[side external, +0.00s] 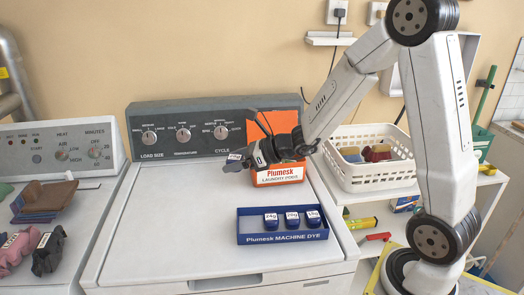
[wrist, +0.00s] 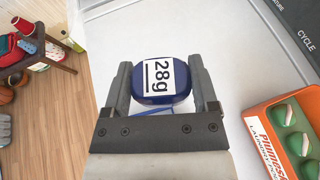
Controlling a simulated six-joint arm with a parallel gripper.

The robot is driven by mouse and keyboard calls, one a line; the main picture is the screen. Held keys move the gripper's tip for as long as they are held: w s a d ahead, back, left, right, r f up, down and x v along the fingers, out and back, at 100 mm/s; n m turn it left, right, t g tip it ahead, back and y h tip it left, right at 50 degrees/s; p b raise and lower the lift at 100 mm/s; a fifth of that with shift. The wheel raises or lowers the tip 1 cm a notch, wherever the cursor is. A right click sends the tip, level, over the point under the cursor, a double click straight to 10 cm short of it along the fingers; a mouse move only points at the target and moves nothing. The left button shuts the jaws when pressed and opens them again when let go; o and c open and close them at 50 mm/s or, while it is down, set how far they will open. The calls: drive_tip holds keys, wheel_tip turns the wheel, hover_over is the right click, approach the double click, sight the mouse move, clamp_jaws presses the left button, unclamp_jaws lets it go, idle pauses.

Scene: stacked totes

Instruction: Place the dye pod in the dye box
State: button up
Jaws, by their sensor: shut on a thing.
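My gripper (side external: 250,160) is above the washer lid, to the left of the orange laundry pod box. In the wrist view the gripper (wrist: 165,88) is shut on a dark blue dye pod (wrist: 182,87) with a white "28g" label. The pod's label (side external: 234,157) also shows at the fingertips in the side view. The blue dye box (side external: 283,238), marked "Plumesk MACHINE DYE", sits on the washer's front right. The held pod is up and left of this box.
The orange Plumesk laundry pod box (side external: 279,177) stands with its lid raised behind my gripper; its pods (wrist: 291,115) are green and white. A white basket (side external: 372,178) is at right. The washer lid (side external: 180,220) is clear at left.

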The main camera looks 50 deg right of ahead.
drive_tip(key=shift+s+d+f+n+g+y, duration=0.35)
drive_tip(key=shift+s+f+n+y, duration=0.15)
drive_tip(key=shift+f, duration=0.15)
drive_tip(key=shift+s+d+f+n+g+y, duration=0.3)
drive_tip(key=shift+s+f+n+y, duration=0.2)
drive_tip(key=shift+f, duration=0.2)
drive_tip(key=shift+s+d+f+n+g+y, duration=0.25)
drive_tip(key=shift+s+f+n+g+y, duration=0.1)
drive_tip(key=shift+s+f+n+y, duration=0.25)
drive_tip(key=shift+w, duration=0.2)
drive_tip(key=w+f, duration=0.2)
drive_tip(key=w, duration=0.2)
drive_tip(key=w+f, duration=0.3)
drive_tip(key=w, duration=0.1)
drive_tip(key=w+f, duration=0.3)
drive_tip(key=w, duration=0.1)
drive_tip(key=shift+d, duration=0.4)
drive_tip(key=shift+w+f, duration=0.35)
drive_tip(key=shift+w, duration=0.1)
